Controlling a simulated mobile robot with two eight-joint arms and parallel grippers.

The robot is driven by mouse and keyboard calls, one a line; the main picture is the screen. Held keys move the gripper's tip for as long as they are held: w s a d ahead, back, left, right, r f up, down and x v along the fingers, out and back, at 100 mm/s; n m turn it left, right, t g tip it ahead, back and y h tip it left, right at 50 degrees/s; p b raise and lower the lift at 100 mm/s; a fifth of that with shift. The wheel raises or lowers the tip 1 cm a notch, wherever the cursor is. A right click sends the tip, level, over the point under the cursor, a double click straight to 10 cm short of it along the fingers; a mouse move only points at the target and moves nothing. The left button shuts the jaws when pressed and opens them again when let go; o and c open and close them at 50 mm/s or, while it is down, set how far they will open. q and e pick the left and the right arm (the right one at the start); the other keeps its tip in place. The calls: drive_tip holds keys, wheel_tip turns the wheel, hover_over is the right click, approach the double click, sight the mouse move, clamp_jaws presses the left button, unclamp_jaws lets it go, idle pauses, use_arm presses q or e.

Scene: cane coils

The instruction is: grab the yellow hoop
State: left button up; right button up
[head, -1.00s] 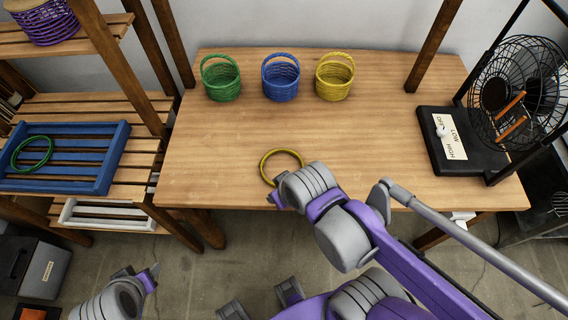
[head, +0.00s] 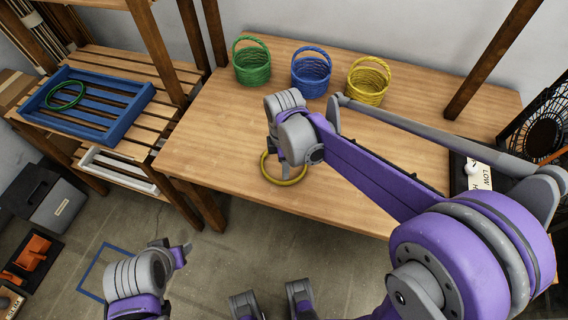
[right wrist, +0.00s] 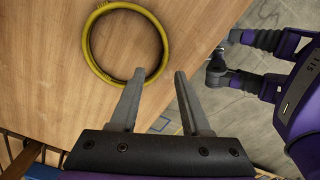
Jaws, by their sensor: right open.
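The yellow hoop (head: 285,183) lies flat near the front edge of the wooden table (head: 215,130). In the right wrist view the hoop (right wrist: 86,42) shows nearly whole, ahead of the fingers and a little left. My right gripper (head: 287,166) is at the hoop in the head view, and its arm hides part of the far side. In the wrist view the right gripper (right wrist: 159,75) is open and empty. Its left fingertip overlaps the near rim; I cannot tell whether they touch. My left gripper (head: 183,253) is low, off the table; its jaw opening is unclear.
Green (head: 252,68), blue (head: 311,75) and yellow (head: 368,84) baskets stand along the table's back. A fan (head: 540,130) stands at the right. A green hoop (head: 66,95) lies in a blue tray (head: 128,112) on the left shelf. The table left of the hoop is clear.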

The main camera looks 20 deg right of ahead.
sight(287, 181)
drive_tip(key=shift+f, duration=0.8)
drive_tip(key=f, duration=0.4)
drive_tip(key=shift+s+d+f, duration=0.15)
drive_tip(key=shift+s+d, duration=0.1)
drive_tip(key=shift+s, duration=0.15)
drive_tip(key=shift+f+b, duration=0.3)
drive_tip(key=shift+f, duration=0.15)
clamp_jaws()
